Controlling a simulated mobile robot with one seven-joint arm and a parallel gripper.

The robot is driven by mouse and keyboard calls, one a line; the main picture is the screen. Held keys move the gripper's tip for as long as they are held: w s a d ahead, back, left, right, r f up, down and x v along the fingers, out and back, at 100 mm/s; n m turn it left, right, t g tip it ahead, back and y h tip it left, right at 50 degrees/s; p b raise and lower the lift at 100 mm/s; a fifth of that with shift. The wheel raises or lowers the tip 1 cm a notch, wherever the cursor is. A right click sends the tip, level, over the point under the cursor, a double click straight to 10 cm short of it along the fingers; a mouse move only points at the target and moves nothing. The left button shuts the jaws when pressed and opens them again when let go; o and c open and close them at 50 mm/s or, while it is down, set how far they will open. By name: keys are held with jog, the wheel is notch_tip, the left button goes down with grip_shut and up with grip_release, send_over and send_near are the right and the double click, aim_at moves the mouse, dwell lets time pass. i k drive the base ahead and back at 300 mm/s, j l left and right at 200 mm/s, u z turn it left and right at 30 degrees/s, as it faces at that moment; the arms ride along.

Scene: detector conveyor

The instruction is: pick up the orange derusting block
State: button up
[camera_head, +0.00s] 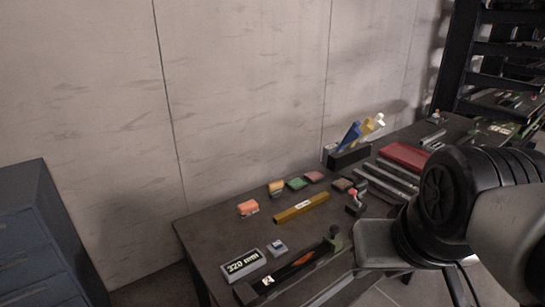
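A bright orange block (248,208) with a pale lower side lies on the dark table (212,235), near its left end and back edge. A second, more yellow-orange block (276,187) lies a little behind it and to the right. I cannot tell from their looks alone which of the two is the derusting block. Both lie free, with nothing touching them. My arm comes in from the right, over the table's front side, well to the right of both blocks. I cannot make out my gripper's fingers.
Green (297,183) and pinkish (314,177) blocks lie to the right. A yellow bar (302,208), a "320 mm" block (242,264) and a dark tool (290,273) lie nearer. A holder (349,158) stands behind. A blue cabinet (40,235) stands left, a wall behind.

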aim_at(248, 208)
jog(key=k+j+z, duration=0.15)
jog(key=k+j, duration=0.5)
jog(key=j, duration=0.15)
jog(key=k+j+z, duration=0.1)
jog(key=j, duration=0.3)
jog(key=j+z, duration=0.1)
jog(key=j, duration=0.25)
jog(key=k+j, duration=0.2)
jog(key=j, duration=0.2)
jog(key=i+j+z, duration=0.15)
jog(key=j, duration=0.4)
jog(key=j+z, duration=0.2)
jog(key=j, duration=0.35)
jog(key=i+j+z, duration=0.25)
jog(key=i+j, duration=0.75)
